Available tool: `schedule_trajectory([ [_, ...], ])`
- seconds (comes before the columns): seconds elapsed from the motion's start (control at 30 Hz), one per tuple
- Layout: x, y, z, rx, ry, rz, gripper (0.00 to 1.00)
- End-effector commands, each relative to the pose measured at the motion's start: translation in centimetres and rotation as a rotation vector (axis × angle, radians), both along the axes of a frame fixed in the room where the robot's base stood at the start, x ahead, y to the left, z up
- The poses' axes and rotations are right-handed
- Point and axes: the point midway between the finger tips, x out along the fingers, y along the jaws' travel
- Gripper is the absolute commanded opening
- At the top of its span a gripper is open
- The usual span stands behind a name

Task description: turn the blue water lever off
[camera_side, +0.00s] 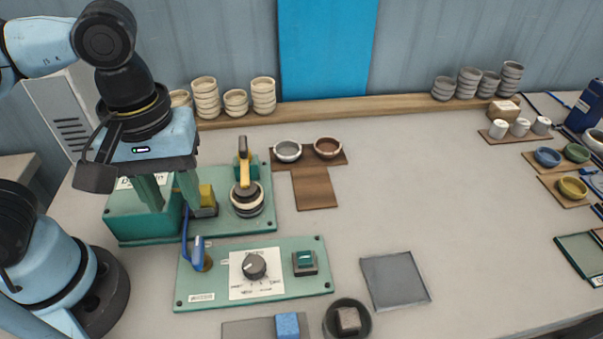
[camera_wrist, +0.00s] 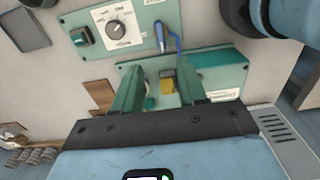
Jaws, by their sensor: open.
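The blue water lever (camera_side: 198,248) stands upright at the left end of the green control panel (camera_side: 215,293), beside a blue hose. In the wrist view the lever (camera_wrist: 159,36) shows near the top centre, beyond my fingertips. My gripper (camera_side: 172,207) points down above the green dryer unit, behind and to the left of the lever. Its two green fingers are apart with nothing held between them, and they also show in the wrist view (camera_wrist: 160,72). The gripper does not touch the lever.
The panel also carries a dial (camera_side: 254,266) and a green switch (camera_side: 305,262). A yellow block (camera_side: 207,196) and a yellow-handled lever (camera_side: 243,168) stand near my gripper. Stacked bowls (camera_side: 205,98) line the back shelf.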

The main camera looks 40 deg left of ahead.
Motion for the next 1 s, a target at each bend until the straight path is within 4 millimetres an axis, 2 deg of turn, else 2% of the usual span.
schedule_trajectory([
  [0.17,-0.1,-0.1,-0.8,0.004,0.006,0.01,0.41],
  [0.5,-0.1,0.0,-4.9,0.002,0.004,0.01,0.41],
  [1.0,-0.1,0.0,-9.8,0.001,0.003,0.009,0.41],
])
